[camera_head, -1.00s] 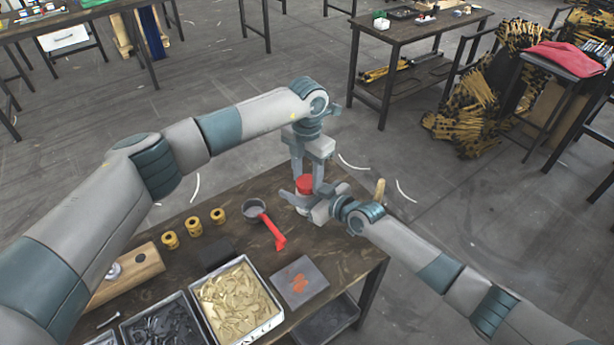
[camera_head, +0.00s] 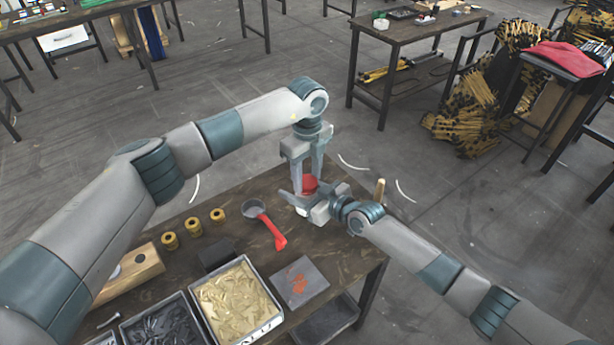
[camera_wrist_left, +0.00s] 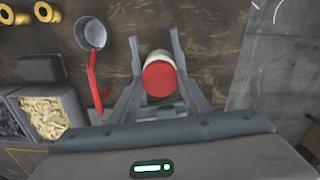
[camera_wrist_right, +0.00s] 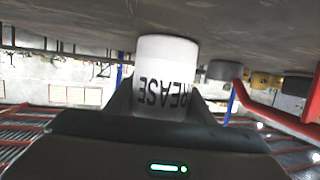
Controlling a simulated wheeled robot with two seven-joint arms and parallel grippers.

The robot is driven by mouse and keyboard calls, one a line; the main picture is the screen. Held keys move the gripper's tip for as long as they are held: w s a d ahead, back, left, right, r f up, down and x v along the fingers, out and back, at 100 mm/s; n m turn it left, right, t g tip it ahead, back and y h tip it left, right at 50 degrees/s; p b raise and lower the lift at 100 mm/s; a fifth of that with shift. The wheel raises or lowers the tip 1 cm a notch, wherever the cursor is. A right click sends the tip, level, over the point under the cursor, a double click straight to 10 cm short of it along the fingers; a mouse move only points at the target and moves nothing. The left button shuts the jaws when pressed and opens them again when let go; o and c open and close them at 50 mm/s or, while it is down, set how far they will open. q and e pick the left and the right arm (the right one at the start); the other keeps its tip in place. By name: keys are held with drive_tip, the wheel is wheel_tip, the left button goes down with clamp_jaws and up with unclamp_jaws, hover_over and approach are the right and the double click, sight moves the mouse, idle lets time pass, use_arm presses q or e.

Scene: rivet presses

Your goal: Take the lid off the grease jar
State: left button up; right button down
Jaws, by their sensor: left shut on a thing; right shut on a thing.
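The white grease jar (camera_wrist_right: 165,75), lettered "GREASE", stands at the workbench's far right corner in the head view. My right gripper (camera_head: 303,203) is shut around the jar's body from the side. The red lid (camera_wrist_left: 159,79) sits at the top of the jar; it also shows between my left fingers in the head view (camera_head: 310,184). My left gripper (camera_wrist_left: 160,92) points down from above and is shut on the lid. Whether the lid is loose on the jar cannot be told, as the fingers partly hide the joint.
A grey pan with a red handle (camera_head: 270,228) lies left of the jar, beside several brass bushings (camera_head: 194,226). A bin of tan pieces (camera_head: 238,300) and a grey pad (camera_head: 299,283) are nearer. The bench's right edge is close to my right gripper.

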sight(307, 182)
use_arm(q)
drive_tip(key=n, duration=1.1)
drive_tip(key=shift+n, duration=0.4)
drive_tip(key=shift+w+r, duration=0.1)
drive_tip(key=shift+r, duration=0.5)
drive_tip(key=shift+r, duration=0.35)
drive_tip(key=shift+r, duration=0.25)
drive_tip(key=shift+r, duration=2)
